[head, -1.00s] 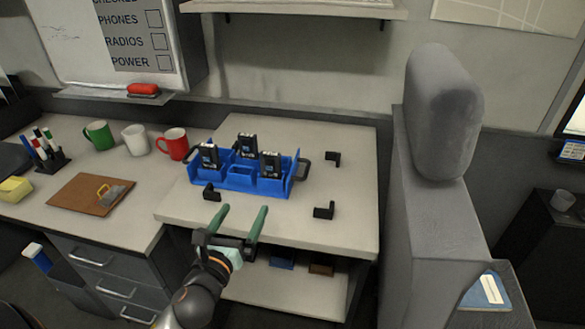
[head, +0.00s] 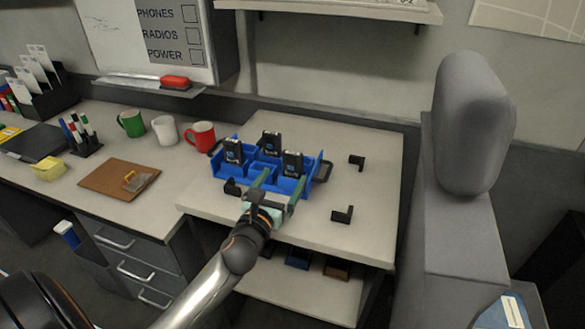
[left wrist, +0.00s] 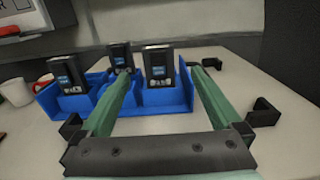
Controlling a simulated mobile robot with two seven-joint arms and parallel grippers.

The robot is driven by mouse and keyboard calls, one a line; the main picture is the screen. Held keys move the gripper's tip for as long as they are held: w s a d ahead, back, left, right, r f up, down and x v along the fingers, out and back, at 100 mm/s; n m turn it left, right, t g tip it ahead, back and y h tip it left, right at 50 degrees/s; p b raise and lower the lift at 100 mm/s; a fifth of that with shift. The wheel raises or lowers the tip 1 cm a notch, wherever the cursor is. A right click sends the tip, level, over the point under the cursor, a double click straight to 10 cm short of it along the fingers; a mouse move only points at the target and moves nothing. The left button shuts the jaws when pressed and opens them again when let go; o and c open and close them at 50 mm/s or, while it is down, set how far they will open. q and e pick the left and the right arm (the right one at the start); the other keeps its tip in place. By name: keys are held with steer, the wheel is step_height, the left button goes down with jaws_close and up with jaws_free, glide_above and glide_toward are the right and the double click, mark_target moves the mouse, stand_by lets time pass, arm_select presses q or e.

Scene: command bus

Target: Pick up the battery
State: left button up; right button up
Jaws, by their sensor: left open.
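Three black batteries with blue labels stand upright in a blue tray (head: 224,185) on the light table. One is the left battery (head: 233,151), one the back battery (head: 271,143), one the right battery (head: 292,164). They also show in the left wrist view as the left (left wrist: 69,73), back (left wrist: 120,56) and right (left wrist: 159,66) batteries. My left gripper (head: 279,178) is open, its green fingers pointing at the tray's front. In the left wrist view the right battery stands between the fingers but farther off; no contact is visible. My right gripper is not in view.
Black corner brackets (head: 342,215) sit on the table around the tray. Green, white and red mugs (head: 201,135) stand to the left. A grey padded seat back (head: 475,125) rises at the right.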

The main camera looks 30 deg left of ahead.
mark_target(290, 162)
arm_select(q)
steer(key=x, duration=0.5)
steer(key=shift+s+a+r, duration=0.1)
steer(key=shift+r, duration=0.05)
steer(key=c, duration=1.5)
steer(key=shift+c, duration=0.2)
steer(key=shift+r, duration=0.15)
